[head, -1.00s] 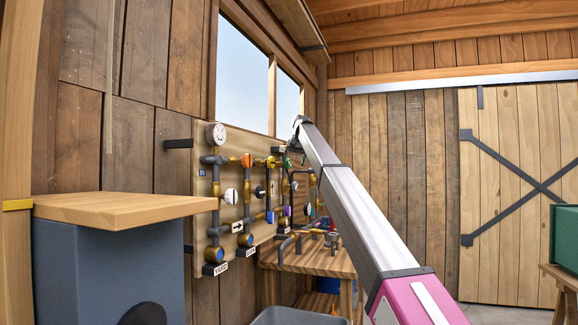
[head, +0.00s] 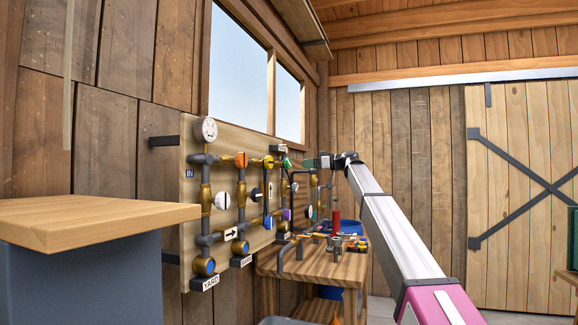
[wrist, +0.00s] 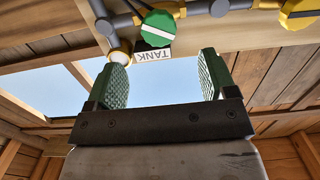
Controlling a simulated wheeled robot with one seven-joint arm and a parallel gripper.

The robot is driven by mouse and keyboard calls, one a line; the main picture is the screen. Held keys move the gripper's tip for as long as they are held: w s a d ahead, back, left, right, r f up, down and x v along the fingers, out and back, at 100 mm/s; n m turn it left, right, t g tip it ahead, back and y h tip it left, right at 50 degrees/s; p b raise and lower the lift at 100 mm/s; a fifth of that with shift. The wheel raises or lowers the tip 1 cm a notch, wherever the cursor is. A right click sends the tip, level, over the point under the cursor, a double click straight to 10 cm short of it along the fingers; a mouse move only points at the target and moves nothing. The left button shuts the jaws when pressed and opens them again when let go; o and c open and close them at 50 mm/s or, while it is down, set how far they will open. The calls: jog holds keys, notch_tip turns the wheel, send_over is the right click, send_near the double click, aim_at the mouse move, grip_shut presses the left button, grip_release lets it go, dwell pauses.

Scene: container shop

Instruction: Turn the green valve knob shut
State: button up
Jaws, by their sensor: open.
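The green valve knob (wrist: 157,35) is round with a white stripe across its face. It sits on a dark pipe beside a TANK label (wrist: 153,54), which reads upside down in the wrist view. In the head view the knob (head: 287,163) is small, at the far end of the pipe board. My gripper (wrist: 163,80) is open and empty, with green ribbed pads. It faces the board, and the knob shows beyond the fingertips, roughly centred between them and apart from them. In the head view my gripper (head: 308,163) is just right of the knob.
The pipe board (head: 188,225) carries other knobs: orange (head: 241,160), yellow (head: 268,162) and white (head: 222,201). A yellow knob (wrist: 300,12) is close by in the wrist view. A wooden bench (head: 345,268) with fittings stands below. A wooden-topped cabinet (head: 90,220) is front left.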

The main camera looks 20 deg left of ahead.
aim_at(290, 163)
jog(key=shift+y, duration=0.3)
jog(key=a, duration=0.6)
jog(key=w+a, duration=0.1)
jog(key=a, duration=0.3)
jog(key=shift+r, duration=0.15)
jog(key=c, duration=0.9)
